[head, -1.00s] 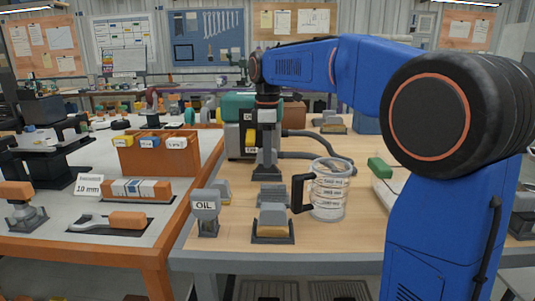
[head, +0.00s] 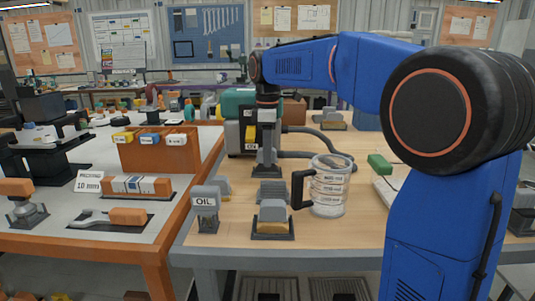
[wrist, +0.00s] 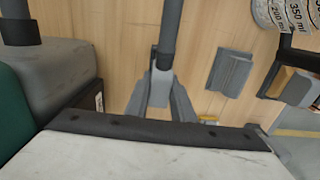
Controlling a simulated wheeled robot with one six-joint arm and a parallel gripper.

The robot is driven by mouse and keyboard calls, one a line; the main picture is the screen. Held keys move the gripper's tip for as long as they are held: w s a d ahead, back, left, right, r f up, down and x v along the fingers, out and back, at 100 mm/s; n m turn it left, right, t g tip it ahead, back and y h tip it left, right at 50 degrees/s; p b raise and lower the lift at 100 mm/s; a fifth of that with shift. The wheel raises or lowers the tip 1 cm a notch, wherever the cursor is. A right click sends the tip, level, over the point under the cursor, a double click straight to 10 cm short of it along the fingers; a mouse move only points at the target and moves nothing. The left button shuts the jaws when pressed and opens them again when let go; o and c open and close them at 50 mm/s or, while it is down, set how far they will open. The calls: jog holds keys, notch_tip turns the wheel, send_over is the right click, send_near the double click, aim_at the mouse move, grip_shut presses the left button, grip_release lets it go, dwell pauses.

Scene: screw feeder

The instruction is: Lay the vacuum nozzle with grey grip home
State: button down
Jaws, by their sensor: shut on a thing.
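My gripper (head: 267,116) points down over the wooden table, in front of the green and grey machine. It is shut on the upper part of the vacuum nozzle (head: 267,150), a dark upright piece. The nozzle's wide lower end is at a dark grey holder (head: 267,171) on the table. I cannot tell whether it rests in the holder or hangs just above it. Beyond that edge a grey tube meets flared grey parts (wrist: 158,92).
The machine (head: 236,138) stands close behind, its dark hose (head: 325,155) curving right. An orange rack (head: 155,152) is left.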

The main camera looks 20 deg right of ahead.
jog(key=shift+f, duration=0.2)
jog(key=c, duration=1.5)
grip_release()
jog(key=shift+o, duration=0.2)
notch_tip(320, 180, up, 17)
jog(key=shift+r, duration=0.2)
notch_tip(320, 180, down, 17)
jog(key=shift+f, duration=0.2)
jog(key=shift+r, duration=0.15)
jog(key=shift+f, duration=0.2)
jog(key=shift+r, duration=3.2)
